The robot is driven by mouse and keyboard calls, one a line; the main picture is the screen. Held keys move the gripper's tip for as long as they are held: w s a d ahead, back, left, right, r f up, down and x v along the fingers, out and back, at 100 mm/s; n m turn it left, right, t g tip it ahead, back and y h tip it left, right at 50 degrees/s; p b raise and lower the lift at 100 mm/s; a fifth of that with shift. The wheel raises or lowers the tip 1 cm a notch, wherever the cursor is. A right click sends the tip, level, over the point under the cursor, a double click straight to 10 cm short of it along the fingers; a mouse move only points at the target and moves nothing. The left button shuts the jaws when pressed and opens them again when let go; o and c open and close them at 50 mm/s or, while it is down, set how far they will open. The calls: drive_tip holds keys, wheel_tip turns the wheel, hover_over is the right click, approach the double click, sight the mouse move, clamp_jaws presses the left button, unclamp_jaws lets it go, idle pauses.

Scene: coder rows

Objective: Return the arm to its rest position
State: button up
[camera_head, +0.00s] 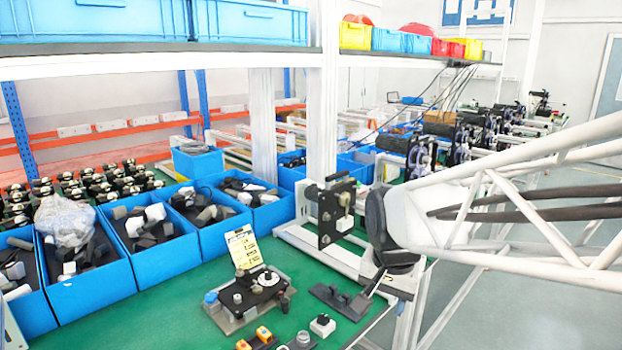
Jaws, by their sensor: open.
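A white lattice arm structure (480,205) reaches in from the right edge, with dark bars along it. It ends in a dark rounded end (385,230) over the right edge of the green table. I cannot make out two gripper fingers there, and no held thing shows. A dark flat fixture (342,301) with a slanted handle lies on the table just below that end.
A row of blue bins (92,284) with black and white parts stands at the left. A white post (322,110) and a shelf stand behind. Small button boxes (322,325) lie in front.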

drive_tip(key=s+d+n, duration=0.2)
drive_tip(key=s, duration=0.5)
drive_tip(key=s+d+n, duration=0.3)
drive_tip(key=s, duration=0.4)
drive_tip(key=shift+s+d+f+t, duration=0.15)
drive_tip(key=shift+s+f+t, duration=0.05)
drive_tip(key=shift+t, duration=0.2)
